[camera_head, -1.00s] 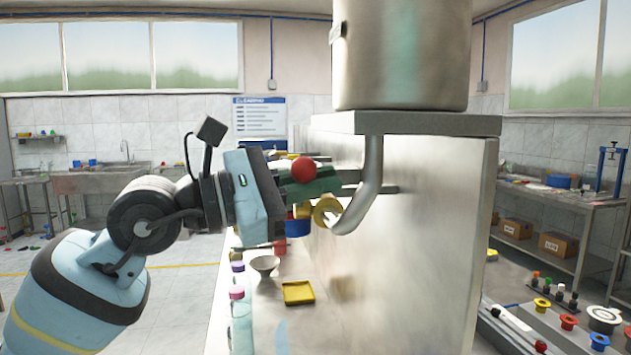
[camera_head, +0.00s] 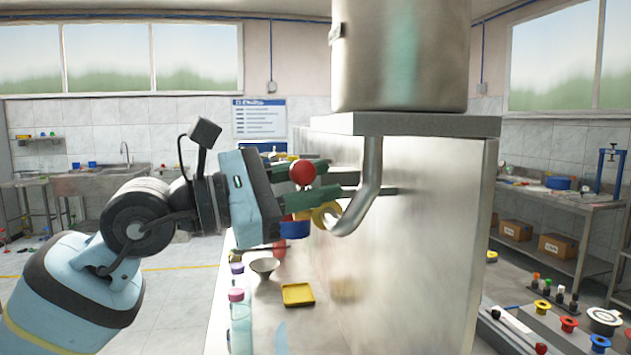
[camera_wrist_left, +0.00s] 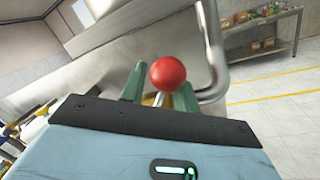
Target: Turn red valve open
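The red valve shows as a round red knob (camera_head: 303,172) on a thin metal rod, beside the bent metal pipe (camera_head: 372,185) under the steel tank. A brass-coloured ring (camera_head: 325,214) sits near the pipe's lower end. My left gripper (camera_head: 338,184) is at the valve with its two green fingers spread apart. In the left wrist view, the red knob (camera_wrist_left: 168,74) shows between the fingers, with its rod running down between them. I cannot tell whether a finger touches the knob or rod. The rod's base is hidden behind the gripper. My right gripper is not in view.
The tank (camera_head: 400,55) stands on a steel cabinet (camera_head: 430,240) whose wall is close to my left fingers. Below the gripper, a bench holds a small bowl (camera_head: 264,266), a yellow tray (camera_head: 298,294) and bottles. The air left of the bench is free.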

